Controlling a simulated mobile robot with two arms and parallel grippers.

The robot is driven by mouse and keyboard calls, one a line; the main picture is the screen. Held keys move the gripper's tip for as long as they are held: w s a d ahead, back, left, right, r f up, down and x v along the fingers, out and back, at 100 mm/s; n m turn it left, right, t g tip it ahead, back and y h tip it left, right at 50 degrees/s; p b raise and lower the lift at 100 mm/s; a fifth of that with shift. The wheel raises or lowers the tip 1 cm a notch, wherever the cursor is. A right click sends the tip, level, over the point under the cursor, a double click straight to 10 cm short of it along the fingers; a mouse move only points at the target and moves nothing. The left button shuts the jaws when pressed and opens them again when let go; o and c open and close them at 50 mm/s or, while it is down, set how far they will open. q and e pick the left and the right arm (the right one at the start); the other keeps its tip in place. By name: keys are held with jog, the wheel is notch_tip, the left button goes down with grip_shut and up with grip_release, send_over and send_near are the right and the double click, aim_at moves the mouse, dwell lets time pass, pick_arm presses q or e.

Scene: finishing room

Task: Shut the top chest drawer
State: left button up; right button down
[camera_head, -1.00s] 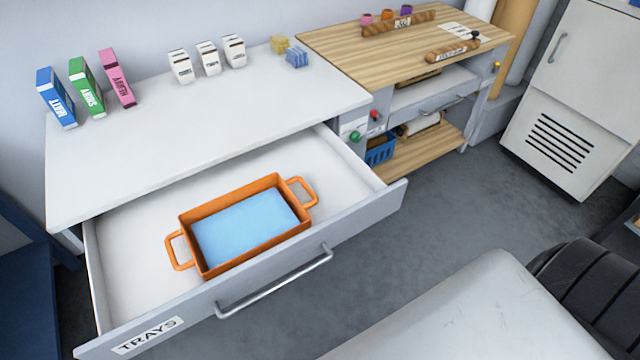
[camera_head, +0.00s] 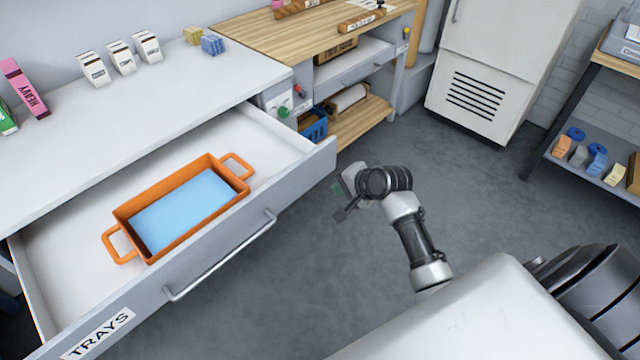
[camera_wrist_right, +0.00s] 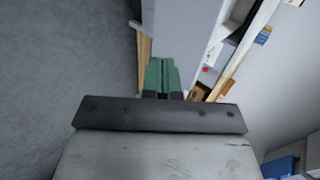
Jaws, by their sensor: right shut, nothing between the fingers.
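The top chest drawer (camera_head: 262,190), labelled TRAYS, stands pulled out from the white chest (camera_head: 140,115). Its front carries a silver bar handle (camera_head: 222,258). An orange tray (camera_head: 128,213) with a light blue bottom lies inside the drawer. My right gripper (camera_head: 340,194) is in front of the drawer's right end, apart from it, over the floor. In the right wrist view its green fingers (camera_wrist_right: 162,74) are together with nothing between them. My left gripper is not in view.
A wooden workbench (camera_head: 290,35) with a lower shelf and blue basket (camera_head: 313,125) stands right of the chest. A white vented cabinet (camera_head: 500,65) is at the back. Boxes line the chest top. Grey floor (camera_head: 470,185) is clear between the drawer and the right shelf.

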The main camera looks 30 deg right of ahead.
aim_at(303, 182)
jog(key=x, duration=0.4)
jog(key=r+b+x, duration=0.1)
jog(key=x, duration=0.3)
jog(key=w+b+x, duration=0.1)
jog(key=x, duration=0.2)
jog(key=shift+w+a+f, duration=0.15)
jog(key=shift+w+a, duration=0.1)
jog(key=shift+w, duration=0.1)
jog(key=shift+w+a, duration=0.2)
jog(key=shift+w, duration=0.4)
jog(key=shift+w, duration=0.1)
